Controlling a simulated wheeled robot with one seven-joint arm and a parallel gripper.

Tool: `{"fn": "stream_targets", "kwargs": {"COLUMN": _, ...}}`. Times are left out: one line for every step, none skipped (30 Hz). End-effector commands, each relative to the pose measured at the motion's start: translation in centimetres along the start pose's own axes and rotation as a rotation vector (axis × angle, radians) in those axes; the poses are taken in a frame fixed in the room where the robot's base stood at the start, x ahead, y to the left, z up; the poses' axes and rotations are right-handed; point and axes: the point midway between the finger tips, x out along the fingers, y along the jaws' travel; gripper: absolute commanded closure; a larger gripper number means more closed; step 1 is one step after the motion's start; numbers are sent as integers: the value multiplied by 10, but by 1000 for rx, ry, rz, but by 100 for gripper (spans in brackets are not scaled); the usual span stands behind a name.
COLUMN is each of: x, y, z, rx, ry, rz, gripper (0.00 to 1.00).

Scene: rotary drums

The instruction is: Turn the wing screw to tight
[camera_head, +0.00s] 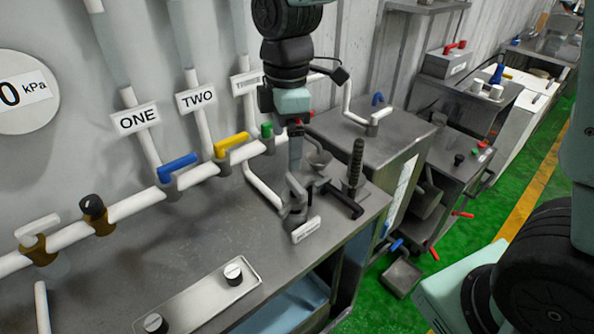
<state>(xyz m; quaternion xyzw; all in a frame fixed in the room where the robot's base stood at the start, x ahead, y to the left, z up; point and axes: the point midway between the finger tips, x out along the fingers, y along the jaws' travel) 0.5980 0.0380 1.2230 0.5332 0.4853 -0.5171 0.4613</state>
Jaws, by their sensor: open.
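My gripper (296,160) reaches down from the top centre, over a small grey fixture (298,200) with a white label plate (306,229) on the metal bench. The gripper is open, and its fingers stand at or just above the top of the fixture. I cannot tell whether they touch it. The wing screw cannot be made out clearly; the part of the fixture under the fingers is small and partly hidden by the gripper. A black ribbed handle (355,163) stands upright just right of the fixture.
Behind the fixture runs a white pipe with blue (178,166), yellow (231,143) and green (267,130) valve handles. A plate with two knobs (205,294) lies on the bench at the front. A grey cabinet (365,132) stands at right, beside the green floor.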

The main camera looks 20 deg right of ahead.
Motion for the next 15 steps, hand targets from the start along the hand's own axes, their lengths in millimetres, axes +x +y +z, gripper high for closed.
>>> {"fn": "stream_targets", "kwargs": {"x": -10, "y": 20, "z": 7, "rx": -58, "ry": -10, "rz": 2, "gripper": 5}}
{"fn": "stream_targets", "kwargs": {"x": -11, "y": 29, "z": 12, "rx": -92, "ry": -16, "rz": 2, "gripper": 5}}
{"fn": "stream_targets", "kwargs": {"x": -13, "y": 39, "z": 17, "rx": -134, "ry": -22, "rz": 3, "gripper": 5}}
{"fn": "stream_targets", "kwargs": {"x": -14, "y": 46, "z": 20, "rx": -161, "ry": -27, "rz": 4, "gripper": 5}}
{"fn": "stream_targets", "kwargs": {"x": -15, "y": 51, "z": 23, "rx": -183, "ry": -31, "rz": 4, "gripper": 5}}
{"fn": "stream_targets", "kwargs": {"x": -16, "y": 56, "z": 26, "rx": -207, "ry": -35, "rz": 5, "gripper": 5}}
{"fn": "stream_targets", "kwargs": {"x": -16, "y": 59, "z": 27, "rx": -220, "ry": -38, "rz": 4, "gripper": 5}}
{"fn": "stream_targets", "kwargs": {"x": -16, "y": 61, "z": 29, "rx": -231, "ry": -40, "rz": 3, "gripper": 5}}
{"fn": "stream_targets", "kwargs": {"x": -15, "y": 62, "z": 30, "rx": -239, "ry": -42, "rz": 3, "gripper": 5}}
{"fn": "stream_targets", "kwargs": {"x": -13, "y": 63, "z": 30, "rx": -243, "ry": -42, "rz": 3, "gripper": 5}}
{"fn": "stream_targets", "kwargs": {"x": -11, "y": 63, "z": 30, "rx": -246, "ry": -42, "rz": 3, "gripper": 5}}
{"fn": "stream_targets", "kwargs": {"x": -8, "y": 63, "z": 30, "rx": -247, "ry": -43, "rz": 2, "gripper": 5}}
{"fn": "stream_targets", "kwargs": {"x": -4, "y": 63, "z": 30, "rx": -246, "ry": -43, "rz": 0, "gripper": 5}}
{"fn": "stream_targets", "kwargs": {"x": 0, "y": 63, "z": 31, "rx": -246, "ry": -43, "rz": 1, "gripper": 5}}
{"fn": "stream_targets", "kwargs": {"x": 6, "y": 62, "z": 31, "rx": -245, "ry": -43, "rz": 0, "gripper": 5}}
